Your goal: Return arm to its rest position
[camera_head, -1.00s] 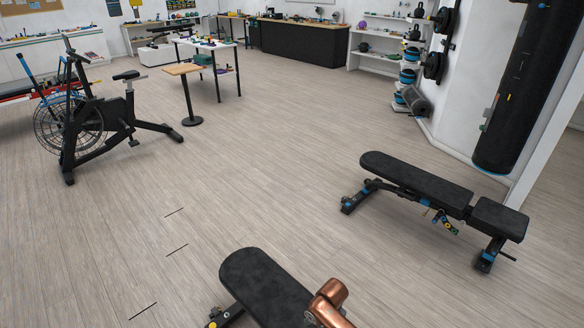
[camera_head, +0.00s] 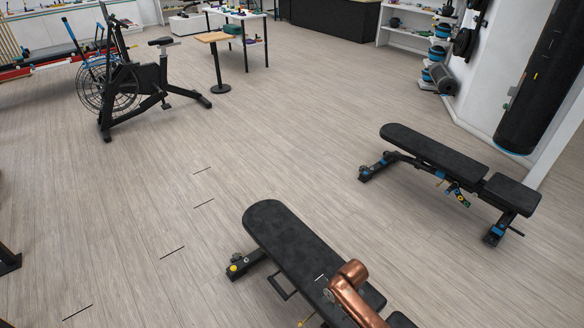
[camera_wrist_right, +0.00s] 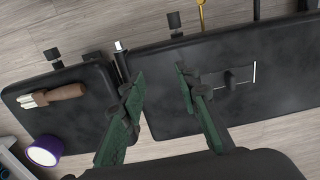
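My right gripper (camera_wrist_right: 160,78) shows in the right wrist view. Its two dark green fingers are apart, with nothing between them, above a black padded bench (camera_wrist_right: 175,112). In the head view my copper right arm is over the near bench (camera_head: 290,240) at the bottom; the gripper's fingers cannot be made out there. A dark, low object with a thin white edge (camera_wrist_right: 240,78) lies on the longer pad, right of the fingers. A brush with a brown handle (camera_wrist_right: 65,92) lies on the shorter pad at left. My left arm and gripper are not in view.
A purple and white round object (camera_wrist_right: 44,150) is at the lower left of the wrist view. A second bench (camera_head: 435,152) stands at right, near a hanging punching bag (camera_head: 540,85). An exercise bike (camera_head: 145,85) stands at upper left. The floor between is clear.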

